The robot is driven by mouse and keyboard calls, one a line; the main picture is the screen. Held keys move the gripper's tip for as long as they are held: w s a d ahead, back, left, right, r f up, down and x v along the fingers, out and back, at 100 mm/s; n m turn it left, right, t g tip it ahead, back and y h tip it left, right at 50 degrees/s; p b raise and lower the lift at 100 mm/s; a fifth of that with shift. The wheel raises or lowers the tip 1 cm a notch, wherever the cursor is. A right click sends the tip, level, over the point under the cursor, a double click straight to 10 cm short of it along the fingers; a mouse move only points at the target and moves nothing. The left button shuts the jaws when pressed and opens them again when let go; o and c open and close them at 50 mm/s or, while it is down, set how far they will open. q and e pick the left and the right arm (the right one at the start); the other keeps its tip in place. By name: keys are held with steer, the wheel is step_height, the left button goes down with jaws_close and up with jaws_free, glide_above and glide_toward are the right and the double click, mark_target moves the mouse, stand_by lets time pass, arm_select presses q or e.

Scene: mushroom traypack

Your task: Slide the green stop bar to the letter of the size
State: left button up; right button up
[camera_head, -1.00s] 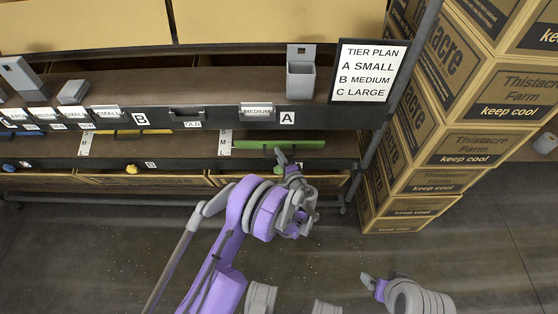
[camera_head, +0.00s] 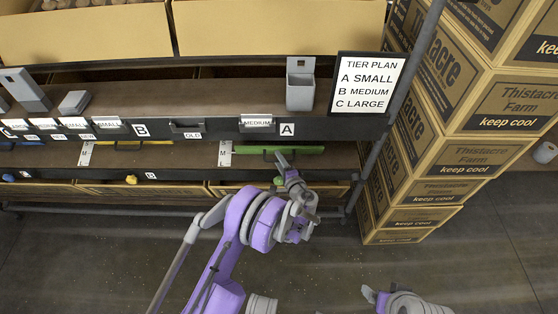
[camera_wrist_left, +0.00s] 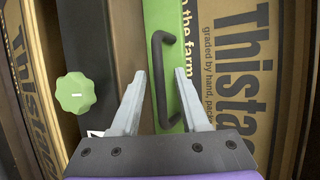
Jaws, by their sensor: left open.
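The green stop bar (camera_head: 305,150) lies along the lower shelf of bay A, right of a white letter strip (camera_head: 225,154). The strip's letters are small; an M can be made out. In the left wrist view the green bar (camera_wrist_left: 159,15) carries a black loop handle (camera_wrist_left: 172,80). My left gripper (camera_head: 281,161) is at the bar. Its open fingers (camera_wrist_left: 160,75) appear on either side of the handle in the left wrist view; I cannot tell whether they touch it. A MEDIUM card (camera_head: 257,122) hangs beside the letter A. My right gripper (camera_head: 371,294) is at the lower right, its jaws unclear.
The tier plan sign (camera_head: 368,83) reads A small, B medium, C large. A green knob (camera_wrist_left: 75,93) is left of the fingers in the left wrist view. A yellow bar (camera_head: 140,147) lies on bay B's shelf. Stacked cartons (camera_head: 425,165) stand right; the floor before the shelf is clear.

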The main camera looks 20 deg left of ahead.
arm_select(q)
steer(key=p+v, duration=0.1)
steer(key=v, duration=0.9)
steer(key=shift+s, duration=0.2)
steer(key=shift+d+r, duration=0.1)
